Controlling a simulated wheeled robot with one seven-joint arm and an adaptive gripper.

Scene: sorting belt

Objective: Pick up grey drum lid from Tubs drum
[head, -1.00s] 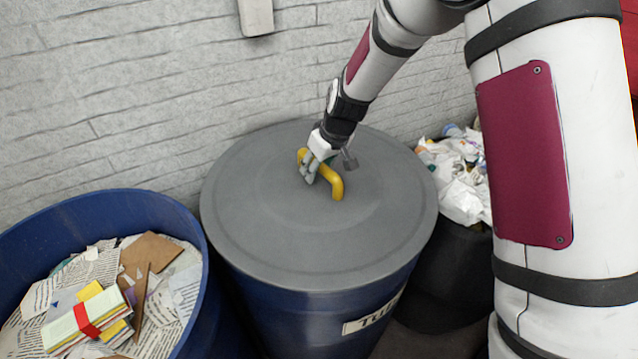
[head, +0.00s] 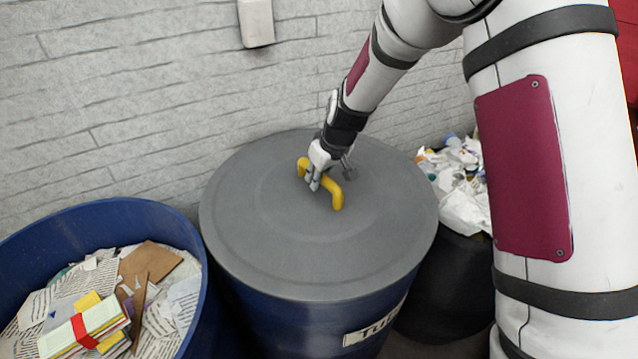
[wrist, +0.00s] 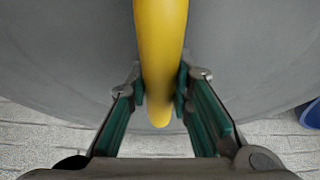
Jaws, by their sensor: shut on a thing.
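The grey drum lid (head: 270,235) is a wide round disc with a yellow bar handle (head: 335,193) at its middle. It lies over the top of the blue Tubs drum (head: 290,318), whose white label is partly cut off. I cannot tell whether there is a gap between lid and drum. My gripper (head: 314,184) is at the far-left part of the handle and shut on it.
An open blue drum (head: 203,270) with paper and card scraps stands at the left. A dark bin (head: 450,285) heaped with crumpled white waste (head: 465,205) stands at the right. A pale brick wall (head: 150,90) is close behind, with a small white box (head: 256,22) on it.

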